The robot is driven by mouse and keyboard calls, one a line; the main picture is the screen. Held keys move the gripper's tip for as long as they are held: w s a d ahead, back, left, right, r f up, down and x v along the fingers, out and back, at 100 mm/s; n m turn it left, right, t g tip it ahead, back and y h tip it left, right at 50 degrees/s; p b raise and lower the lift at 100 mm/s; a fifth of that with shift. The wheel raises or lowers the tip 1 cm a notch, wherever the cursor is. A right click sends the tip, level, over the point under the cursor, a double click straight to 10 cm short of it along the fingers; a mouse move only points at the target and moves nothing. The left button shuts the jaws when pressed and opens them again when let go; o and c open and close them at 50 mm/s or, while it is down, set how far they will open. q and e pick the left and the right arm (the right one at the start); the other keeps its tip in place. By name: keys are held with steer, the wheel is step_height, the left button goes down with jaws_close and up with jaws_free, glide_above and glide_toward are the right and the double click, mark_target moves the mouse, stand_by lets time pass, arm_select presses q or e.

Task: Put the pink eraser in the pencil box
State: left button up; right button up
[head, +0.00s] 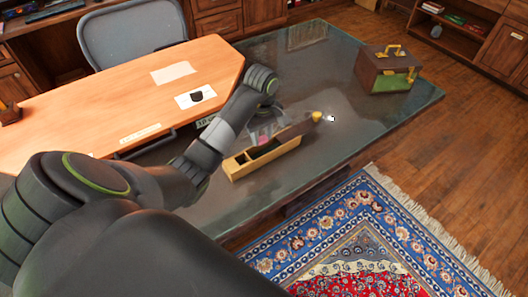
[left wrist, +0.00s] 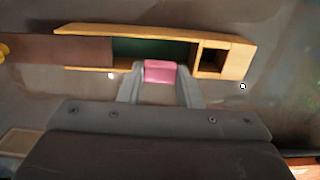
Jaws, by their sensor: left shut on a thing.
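The pink eraser (left wrist: 160,71) is between the fingertips of my left gripper (left wrist: 161,80) in the left wrist view, and the gripper is shut on it. In the head view my left gripper (head: 264,136) is at the far side of the pencil box (head: 262,164), close to it. The box is pale wood, with a dark brown lid (left wrist: 75,49) slid out to the left in the wrist view. Its green-lined long compartment (left wrist: 150,48) is partly open behind the eraser, and a small square compartment (left wrist: 211,60) is to the right. My right gripper is not in view.
The box stands on a dark glossy table (head: 345,150). A brown and green case (head: 388,72) stands at the table's far right. A yellow object (head: 317,116) is by the lid's end. An orange wood desktop (head: 120,95) adjoins at left, with a grey chair (head: 130,32) behind.

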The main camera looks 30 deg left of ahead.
mark_target(262, 151)
arm_select(q)
step_height(262, 151, down, 3)
steer(key=shift+w+r+b, duration=0.1)
steer(key=shift+r+b, duration=0.05)
steer(key=shift+b, duration=0.5)
step_height(262, 151, down, 4)
steer(key=shift+r+p, duration=0.1)
steer(key=shift+p, duration=0.3)
steer(key=shift+f, duration=0.25)
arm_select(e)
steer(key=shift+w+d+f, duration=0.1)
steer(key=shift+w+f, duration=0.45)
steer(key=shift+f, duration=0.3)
arm_select(q)
steer(key=shift+f, duration=0.2)
steer(key=o, duration=1)
steer(key=shift+r, duration=0.1)
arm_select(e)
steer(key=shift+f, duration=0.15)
arm_select(q)
steer(key=shift+r, duration=0.1)
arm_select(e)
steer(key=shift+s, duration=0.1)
